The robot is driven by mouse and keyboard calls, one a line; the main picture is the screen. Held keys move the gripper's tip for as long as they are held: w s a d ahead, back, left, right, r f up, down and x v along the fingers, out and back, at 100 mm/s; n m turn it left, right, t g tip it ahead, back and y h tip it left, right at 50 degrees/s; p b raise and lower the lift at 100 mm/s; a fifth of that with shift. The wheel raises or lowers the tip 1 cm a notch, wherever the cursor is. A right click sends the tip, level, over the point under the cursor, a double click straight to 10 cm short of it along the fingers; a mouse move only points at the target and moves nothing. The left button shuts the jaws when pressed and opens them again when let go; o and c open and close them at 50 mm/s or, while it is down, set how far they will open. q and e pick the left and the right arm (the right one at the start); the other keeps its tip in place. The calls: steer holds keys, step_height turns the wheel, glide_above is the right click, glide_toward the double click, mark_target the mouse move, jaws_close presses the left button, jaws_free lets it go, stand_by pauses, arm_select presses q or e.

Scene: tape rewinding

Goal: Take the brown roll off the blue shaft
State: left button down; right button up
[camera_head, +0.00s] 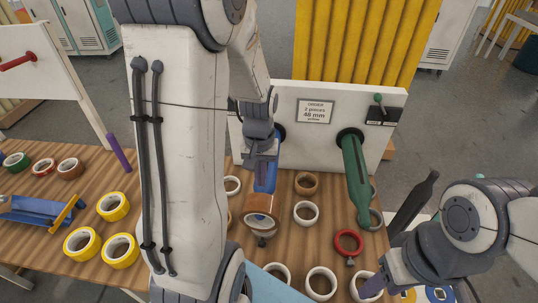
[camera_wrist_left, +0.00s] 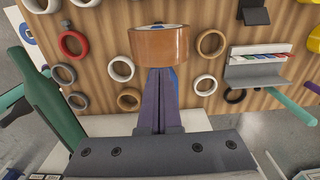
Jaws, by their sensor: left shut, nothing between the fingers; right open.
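The brown roll (camera_head: 262,204) sits around the near end of the blue shaft (camera_head: 266,178), which sticks out from the white panel. The roll also shows in the left wrist view (camera_wrist_left: 160,46), straight beyond the fingertips. My left gripper (camera_head: 262,156) is shut and empty, above the blue shaft and behind the roll, on the panel side. In the left wrist view its purple fingers (camera_wrist_left: 160,75) cover most of the shaft, so I cannot tell whether they touch the roll. My right gripper (camera_head: 372,287) is open at the lower right, away from the roll.
A green shaft (camera_head: 356,175) sticks out of the white panel (camera_head: 378,151) to the right. Several loose rings and rolls lie on the wooden table (camera_head: 330,238), including a red ring (camera_head: 348,243) and yellow rolls (camera_head: 113,206). My left arm hides the table's middle left.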

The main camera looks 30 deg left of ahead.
arm_select(q)
step_height(320, 180, up, 3)
steer(key=shift+r+p, duration=0.1)
steer(key=shift+p, duration=0.9)
steer(key=c, duration=1.5)
jaws_free()
steer(key=shift+c, duration=0.2)
